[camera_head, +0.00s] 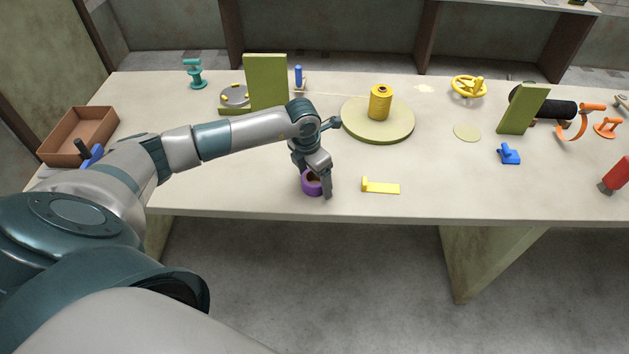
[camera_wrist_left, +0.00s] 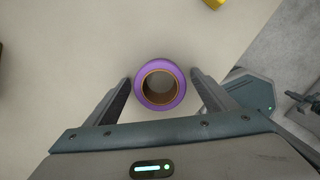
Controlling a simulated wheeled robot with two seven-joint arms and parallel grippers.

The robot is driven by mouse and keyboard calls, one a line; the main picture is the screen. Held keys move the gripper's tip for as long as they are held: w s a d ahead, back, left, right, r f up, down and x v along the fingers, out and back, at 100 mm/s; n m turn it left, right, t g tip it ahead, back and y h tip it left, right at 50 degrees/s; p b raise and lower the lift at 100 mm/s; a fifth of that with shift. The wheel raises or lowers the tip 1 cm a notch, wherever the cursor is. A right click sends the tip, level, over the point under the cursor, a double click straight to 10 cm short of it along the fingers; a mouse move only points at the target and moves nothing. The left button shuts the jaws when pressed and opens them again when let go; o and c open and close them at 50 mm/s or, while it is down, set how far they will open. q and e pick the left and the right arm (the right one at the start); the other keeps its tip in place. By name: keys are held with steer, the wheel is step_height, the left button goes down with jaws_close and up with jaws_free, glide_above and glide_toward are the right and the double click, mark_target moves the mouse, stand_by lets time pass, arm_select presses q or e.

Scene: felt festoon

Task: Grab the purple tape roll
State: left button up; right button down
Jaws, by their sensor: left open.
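The purple tape roll (camera_head: 309,186) lies flat on the table near its front edge, with its hole facing up. In the left wrist view the tape roll (camera_wrist_left: 161,84) shows a purple outer ring and a brown core. My left gripper (camera_head: 318,186) is at the roll from above, and partly hides it in the head view. In the left wrist view my left gripper (camera_wrist_left: 160,82) is open, with one finger on each side of the roll. A small gap shows between the roll and each finger. My right gripper is not in view.
A yellow L-shaped piece (camera_head: 382,187) lies just right of the roll. A round green turntable (camera_head: 360,125) bears a yellow spool (camera_head: 380,102) behind it. A green upright panel (camera_head: 266,84) stands at back left. The table front edge is close.

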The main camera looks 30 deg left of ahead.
arm_select(q)
steer(key=c, duration=1.2)
steer(key=shift+r, duration=0.1)
steer(key=shift+r+b, duration=0.45)
steer(key=shift+r, duration=0.05)
step_height(320, 180, up, 2)
steer(key=shift+w+r+b, duration=0.1)
steer(key=shift+b, duration=0.7)
steer(key=shift+s+d+r+b, duration=0.5)
steer(key=shift+d+r+b, duration=0.25)
steer(key=shift+d+r, duration=0.85)
steer(key=shift+s+d+r+b, duration=0.5)
steer(key=shift+d+r+b, duration=0.35)
steer(key=shift+d, duration=1.3)
steer(key=shift+s+d+r+b, duration=0.6)
steer(key=shift+d+r, duration=0.8)
steer(key=shift+d, duration=0.5)
steer(key=shift+w, duration=0.1)
